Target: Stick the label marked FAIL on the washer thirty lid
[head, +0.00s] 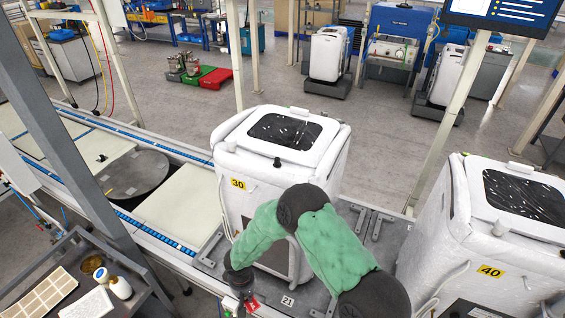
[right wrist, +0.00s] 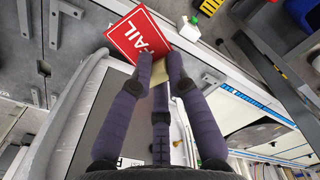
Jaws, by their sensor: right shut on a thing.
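The washer marked 30 (head: 238,184) stands upright in the middle of the head view, wrapped in white. Its lid (head: 285,137) is on top, with a dark glossy window and a pale frame. My right gripper (head: 243,299) is low in front of this washer, well below its lid. It is shut on the red label (head: 252,304). In the right wrist view the label (right wrist: 135,36) shows white letters reading "AIL", with the rest hidden by the fingers (right wrist: 163,60). The label is apart from the lid. My left gripper is not in view.
A washer marked 40 (head: 490,272) stands close on the right. Posts rise nearby.

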